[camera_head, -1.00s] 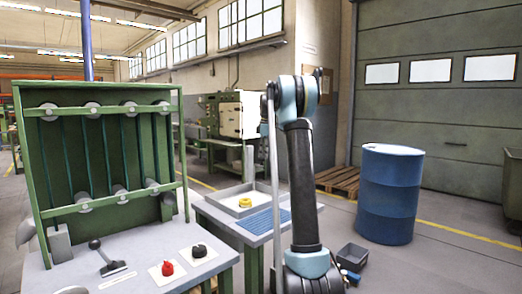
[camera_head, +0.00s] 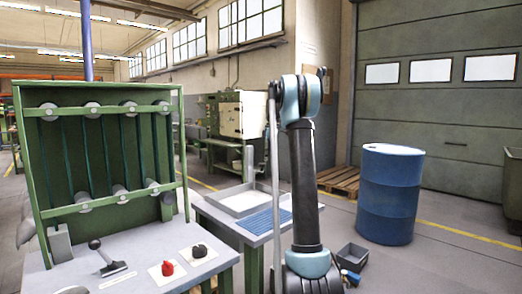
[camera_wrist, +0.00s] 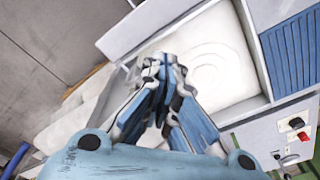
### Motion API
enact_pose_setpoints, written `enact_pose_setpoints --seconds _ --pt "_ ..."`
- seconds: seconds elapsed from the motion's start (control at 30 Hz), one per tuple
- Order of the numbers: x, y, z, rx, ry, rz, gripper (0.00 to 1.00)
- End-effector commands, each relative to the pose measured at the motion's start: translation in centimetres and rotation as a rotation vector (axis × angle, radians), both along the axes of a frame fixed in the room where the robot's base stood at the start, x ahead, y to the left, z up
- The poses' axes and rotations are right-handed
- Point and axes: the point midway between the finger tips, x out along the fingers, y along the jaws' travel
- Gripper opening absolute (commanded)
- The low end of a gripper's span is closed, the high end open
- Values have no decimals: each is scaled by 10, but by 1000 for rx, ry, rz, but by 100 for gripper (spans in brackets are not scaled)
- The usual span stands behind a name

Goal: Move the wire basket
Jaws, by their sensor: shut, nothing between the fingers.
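I cannot make out a wire basket in either view. In the wrist view my gripper (camera_wrist: 165,65) is shut, its fingertips together and nothing between them. It is over or beside a white square tray (camera_wrist: 215,60) with faint round rings on its floor; the height between them is unclear. In the head view the same pale tray (camera_head: 240,203) is set in the bench behind the control desk and looks empty. My arm stands upright in front of the bench's right part, and my gripper is not clearly visible there.
A blue ribbed mat (camera_head: 262,221) lies beside the tray. The green machine desk (camera_head: 130,272) with red and black knobs is at the left. A grey open bin (camera_head: 352,257) is on the floor, near a blue drum (camera_head: 390,195) and a wooden pallet (camera_head: 340,181).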

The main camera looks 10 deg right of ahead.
Motion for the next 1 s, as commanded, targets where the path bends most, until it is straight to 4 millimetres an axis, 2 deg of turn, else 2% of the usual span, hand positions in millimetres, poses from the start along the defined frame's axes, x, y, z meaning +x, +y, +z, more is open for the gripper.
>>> enact_pose_setpoints --seconds 0.27,0.37,0.7,0.9,1.0 --pt "0 -1 8 0 0 0 0" --pt "0 -2 21 0 0 0 0" --pt "-2 -8 83 0 1 -1 0" --pt "-2 -11 108 0 1 0 0" --pt "-2 -11 114 0 1 0 0"
